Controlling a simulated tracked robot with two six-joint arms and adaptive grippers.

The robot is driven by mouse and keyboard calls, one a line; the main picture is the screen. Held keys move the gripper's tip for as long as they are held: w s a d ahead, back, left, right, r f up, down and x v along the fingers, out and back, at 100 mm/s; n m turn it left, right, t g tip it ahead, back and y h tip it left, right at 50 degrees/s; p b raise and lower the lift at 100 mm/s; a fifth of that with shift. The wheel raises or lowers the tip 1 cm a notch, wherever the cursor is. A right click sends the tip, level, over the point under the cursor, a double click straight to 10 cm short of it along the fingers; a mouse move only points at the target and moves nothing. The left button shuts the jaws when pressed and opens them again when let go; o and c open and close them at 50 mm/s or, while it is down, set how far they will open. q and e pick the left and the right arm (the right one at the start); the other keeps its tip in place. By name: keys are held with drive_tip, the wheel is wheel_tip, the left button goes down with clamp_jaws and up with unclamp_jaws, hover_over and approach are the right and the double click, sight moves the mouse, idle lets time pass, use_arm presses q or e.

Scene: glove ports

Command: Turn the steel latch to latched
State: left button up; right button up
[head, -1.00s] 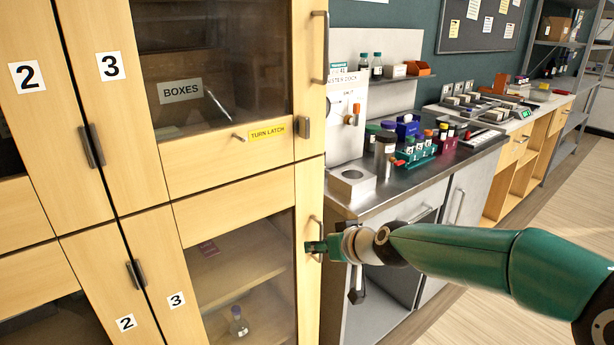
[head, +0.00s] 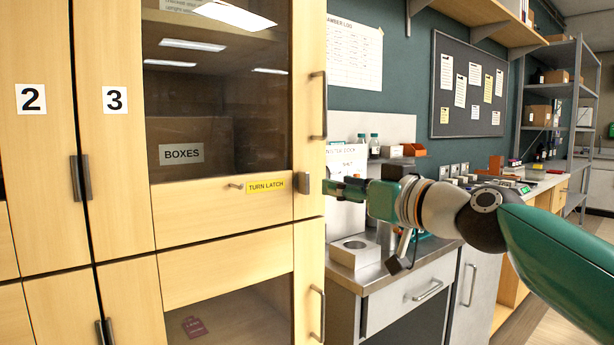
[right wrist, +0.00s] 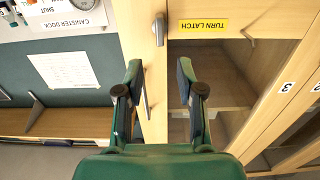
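The steel latch (head: 304,183) is a small grey upright piece on the wooden cabinet frame, just right of the yellow TURN LATCH label (head: 265,186). In the right wrist view the latch (right wrist: 160,28) shows near the top, beside the upside-down label (right wrist: 203,26). My right gripper (head: 332,186) is at about latch height, just right of it in the head view. In the right wrist view its two fingers (right wrist: 159,80) are spread apart with nothing held between them, and the latch lies beyond the tips. My left gripper is not in view.
A long upright door handle (head: 318,105) is above the latch, and another handle (head: 317,314) is below. A steel bench with a block (head: 354,251) stands right of the cabinet, under my right arm.

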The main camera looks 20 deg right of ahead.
sight(307, 179)
drive_tip(key=p+x, duration=0.2)
drive_tip(key=x, duration=0.7)
drive_tip(key=shift+w+a, duration=0.1)
drive_tip(key=shift+w, duration=0.2)
drive_tip(key=shift+f, duration=0.1)
clamp_jaws()
